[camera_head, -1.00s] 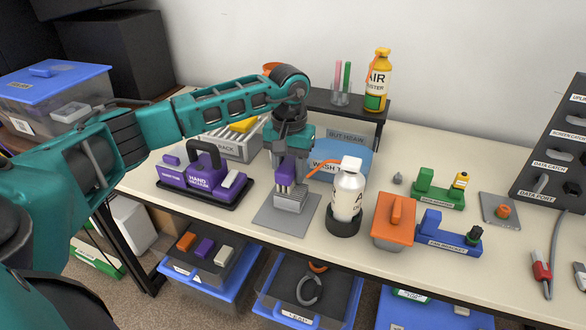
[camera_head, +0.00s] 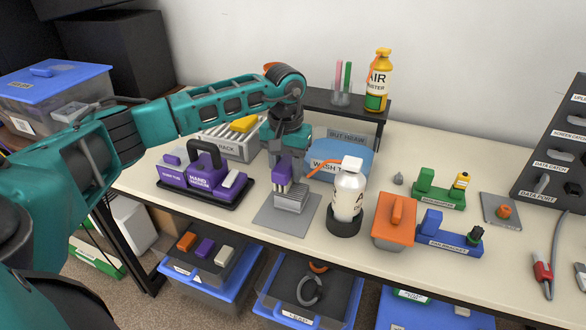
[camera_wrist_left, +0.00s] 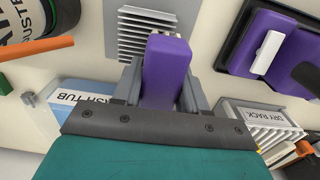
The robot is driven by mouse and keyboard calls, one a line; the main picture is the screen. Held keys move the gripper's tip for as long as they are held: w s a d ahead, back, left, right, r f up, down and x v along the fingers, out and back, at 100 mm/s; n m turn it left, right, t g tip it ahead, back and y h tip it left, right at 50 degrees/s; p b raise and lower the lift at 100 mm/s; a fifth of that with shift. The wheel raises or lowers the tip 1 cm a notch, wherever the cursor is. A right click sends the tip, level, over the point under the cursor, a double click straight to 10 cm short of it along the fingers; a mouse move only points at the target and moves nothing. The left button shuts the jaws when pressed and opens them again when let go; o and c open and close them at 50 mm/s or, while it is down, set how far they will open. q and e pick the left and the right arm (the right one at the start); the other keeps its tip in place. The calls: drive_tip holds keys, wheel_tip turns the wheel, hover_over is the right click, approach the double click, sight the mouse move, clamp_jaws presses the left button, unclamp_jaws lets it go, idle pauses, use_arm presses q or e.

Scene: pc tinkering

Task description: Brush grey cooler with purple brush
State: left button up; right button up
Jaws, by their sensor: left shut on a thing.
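The purple brush (camera_head: 283,169) is held upright by my left gripper (camera_head: 285,156), with its pale bristles pointing down. The brush also shows between the fingers in the left wrist view (camera_wrist_left: 166,70). The grey finned cooler (camera_head: 291,198) sits on a grey square plate (camera_head: 272,214) on the table. The bristles are at the cooler's back left edge; I cannot tell if they touch it. In the left wrist view the cooler (camera_wrist_left: 133,34) lies just beyond the brush, partly hidden by it. My right gripper is not in view.
A white bottle with an orange spout (camera_head: 347,195) stands close right of the cooler. A blue wash tub (camera_head: 350,164) and a dry rack (camera_head: 232,147) are behind. An orange box (camera_head: 393,228) is further right.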

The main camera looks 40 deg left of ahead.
use_arm(q)
drive_tip(key=shift+w+d, duration=0.25)
drive_tip(key=shift+d, duration=0.85)
drive_tip(key=shift+s+a, duration=0.15)
drive_tip(key=shift+a, duration=0.45)
drive_tip(key=shift+s+a, duration=0.15)
drive_tip(key=shift+a, duration=0.45)
drive_tip(key=shift+r, duration=0.1)
drive_tip(key=shift+r+p, duration=0.6)
drive_tip(key=shift+r, duration=0.25)
